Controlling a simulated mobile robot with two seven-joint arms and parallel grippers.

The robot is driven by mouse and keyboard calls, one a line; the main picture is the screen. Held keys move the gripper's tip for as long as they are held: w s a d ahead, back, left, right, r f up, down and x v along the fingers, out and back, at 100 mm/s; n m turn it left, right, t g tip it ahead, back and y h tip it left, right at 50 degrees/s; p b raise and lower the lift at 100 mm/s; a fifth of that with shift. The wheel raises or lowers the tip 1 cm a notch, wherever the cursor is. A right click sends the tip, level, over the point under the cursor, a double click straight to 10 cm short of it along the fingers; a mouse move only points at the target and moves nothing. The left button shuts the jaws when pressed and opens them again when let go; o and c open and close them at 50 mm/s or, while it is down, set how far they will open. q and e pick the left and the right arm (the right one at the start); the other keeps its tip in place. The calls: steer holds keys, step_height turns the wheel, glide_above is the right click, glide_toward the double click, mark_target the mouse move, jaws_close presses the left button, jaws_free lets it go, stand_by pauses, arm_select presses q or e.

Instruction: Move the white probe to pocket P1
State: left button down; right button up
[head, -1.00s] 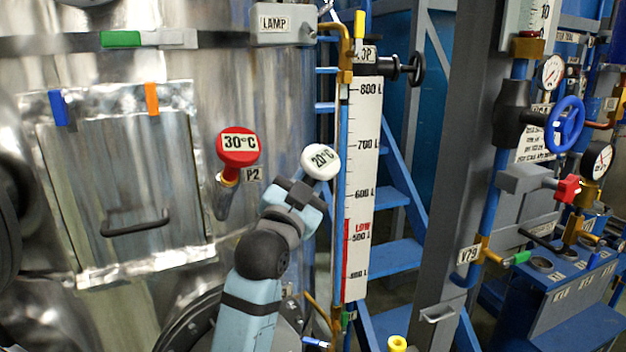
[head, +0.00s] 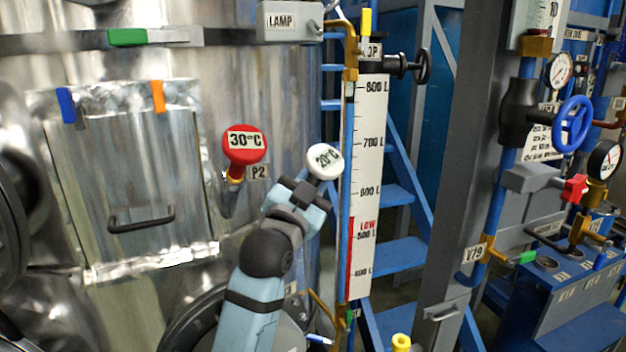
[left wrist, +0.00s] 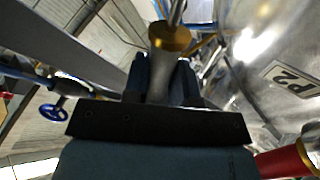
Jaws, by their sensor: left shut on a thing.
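The white probe (head: 325,160), with a round white head marked 20°C, is in the middle of the head view, tilted. My left gripper (head: 303,192) is just below its head, shut on the probe. In the left wrist view, my fingers (left wrist: 165,80) close around a grey stem, with a brass collar (left wrist: 170,38) beyond them. I cannot tell whether the probe's tip sits in a pocket. No P1 label shows in either view. My right gripper is not in view.
A red probe (head: 244,146) marked 30°C stands at the P2 label (head: 258,172), left of my gripper. A white level scale (head: 366,150) and a blue pipe run close on the right. The metal vessel wall (head: 280,90) is behind.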

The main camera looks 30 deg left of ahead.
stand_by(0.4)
arm_select(q)
steer(key=shift+p, duration=0.55)
stand_by(0.6)
steer(key=w+a+f+b, duration=0.1)
steer(key=a+f+b, duration=0.2)
steer(key=f, duration=0.2)
steer(key=shift+w+a+f, duration=0.3)
steer(key=shift+w+f, duration=0.05)
steer(key=shift+w, duration=0.05)
stand_by(2.2)
steer(key=shift+s+a+f+b, duration=0.1)
steer(key=shift+a+f+b, duration=0.1)
steer(key=shift+f+b, duration=0.7)
stand_by(0.6)
steer(key=shift+p, duration=0.35)
steer(key=shift+s+d+r+p, duration=0.15)
steer(key=shift+d+r+p, duration=0.25)
steer(key=shift+r+p, duration=0.5)
steer(key=shift+s+d+r+p, duration=0.15)
steer(key=shift+d+r+p, duration=0.2)
steer(key=shift+r+p, duration=0.45)
steer(key=shift+s+d+r+p, duration=0.15)
steer(key=shift+d+r+p, duration=0.25)
steer(key=shift+r+p, duration=0.5)
